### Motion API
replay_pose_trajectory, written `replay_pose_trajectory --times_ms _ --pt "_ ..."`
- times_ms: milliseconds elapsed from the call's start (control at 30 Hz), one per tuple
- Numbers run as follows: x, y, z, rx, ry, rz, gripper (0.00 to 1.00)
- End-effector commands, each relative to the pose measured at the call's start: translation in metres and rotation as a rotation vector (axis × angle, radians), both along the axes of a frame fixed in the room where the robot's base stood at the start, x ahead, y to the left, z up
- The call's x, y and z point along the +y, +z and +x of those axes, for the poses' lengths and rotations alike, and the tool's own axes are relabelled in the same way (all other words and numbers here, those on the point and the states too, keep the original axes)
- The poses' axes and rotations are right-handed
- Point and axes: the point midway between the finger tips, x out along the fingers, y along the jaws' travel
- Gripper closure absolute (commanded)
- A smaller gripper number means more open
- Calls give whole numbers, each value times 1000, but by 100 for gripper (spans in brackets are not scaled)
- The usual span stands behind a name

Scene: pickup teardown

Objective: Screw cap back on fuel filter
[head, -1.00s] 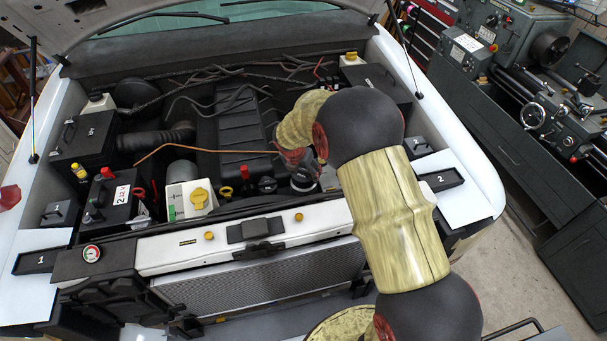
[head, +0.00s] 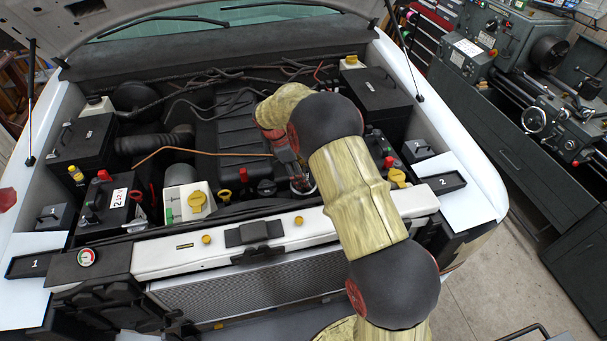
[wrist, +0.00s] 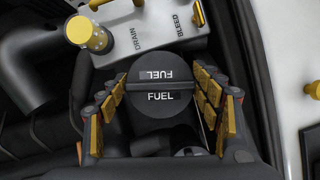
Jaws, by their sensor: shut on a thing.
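In the wrist view a round black cap (wrist: 155,108) marked FUEL, with a raised bar across its top, sits between the gold-padded fingers of my gripper (wrist: 161,92). The fingers are shut on its two sides. In the head view my gripper (head: 300,180) is low over the engine bay, behind the white front crossmember, and the cap is not clear there. The fuel filter body is under the cap and mostly hidden. I cannot tell whether the cap touches it or stands above it.
A white panel (wrist: 150,35) marked DRAIN and BLEED, with yellow knobs, lies close beside the cap. The white crossmember (head: 150,252) runs in front. Another black cap (head: 266,187) stands left of my gripper. A black battery-like box (head: 375,92) is behind my arm.

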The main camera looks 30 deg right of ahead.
Motion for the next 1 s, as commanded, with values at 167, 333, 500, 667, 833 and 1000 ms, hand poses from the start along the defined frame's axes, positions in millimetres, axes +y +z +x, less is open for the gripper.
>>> replay_pose_trajectory --times_ms 167,333,500,667,833,1000 --pt "0 0 0 -1 2 1 31" --pt "0 0 0 -1 4 1 21" --pt "0 0 0 -1 4 1 14" --pt "0 0 0 -1 4 1 14" --pt "1 3 1 -2 5 0 14" --pt "9 23 5 -4 5 0 14"
